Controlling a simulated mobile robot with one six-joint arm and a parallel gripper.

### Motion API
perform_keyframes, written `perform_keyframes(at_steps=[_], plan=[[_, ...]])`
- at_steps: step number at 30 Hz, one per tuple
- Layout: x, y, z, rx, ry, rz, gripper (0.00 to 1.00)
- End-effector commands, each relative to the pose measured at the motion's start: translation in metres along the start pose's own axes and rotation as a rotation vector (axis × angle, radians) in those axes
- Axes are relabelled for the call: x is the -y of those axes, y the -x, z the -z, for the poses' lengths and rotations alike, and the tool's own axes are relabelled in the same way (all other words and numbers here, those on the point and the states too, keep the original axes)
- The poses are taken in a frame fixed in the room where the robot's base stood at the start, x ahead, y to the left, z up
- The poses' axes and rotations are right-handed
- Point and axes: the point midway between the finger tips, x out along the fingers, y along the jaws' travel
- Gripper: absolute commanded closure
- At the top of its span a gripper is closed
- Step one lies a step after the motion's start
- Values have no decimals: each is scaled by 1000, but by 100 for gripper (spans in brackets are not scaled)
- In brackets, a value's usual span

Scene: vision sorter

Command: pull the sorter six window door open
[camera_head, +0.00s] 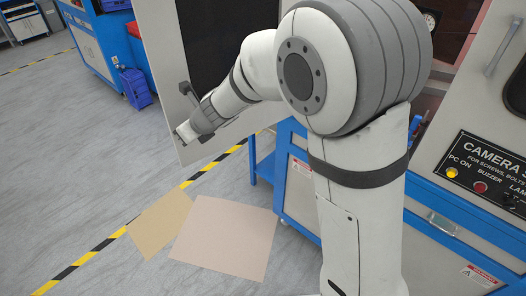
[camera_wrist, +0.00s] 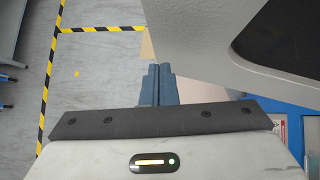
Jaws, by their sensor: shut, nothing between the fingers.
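The window door is a light grey panel (camera_head: 157,50) with a dark window (camera_head: 215,40). In the head view it stands swung out from the sorter, left of my arm. In the wrist view its rounded corner and pale frame (camera_wrist: 205,40) fill the upper right, with the dark window (camera_wrist: 290,35) beyond. My gripper (camera_head: 181,131) is in front of the door's lower left part in the head view. In the wrist view the fingers (camera_wrist: 157,70) are together and empty, close beside the door's edge; I cannot tell whether they touch it. The door's hinge side is hidden by my arm.
The sorter's control panel (camera_head: 495,172) with lamps and labels is at the right, above its blue and grey cabinet (camera_head: 297,165). Two flat tan sheets (camera_head: 225,238) lie on the floor by a yellow-black line. Blue cabinets (camera_head: 95,40) stand behind; floor at the left is clear.

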Motion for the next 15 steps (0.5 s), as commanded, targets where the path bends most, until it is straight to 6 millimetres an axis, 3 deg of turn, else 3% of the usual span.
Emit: perform_keyframes(at_steps=[6,15], plan=[[-4,20,23,2,0,2,100],[-20,90,15,3,3,0,100]])
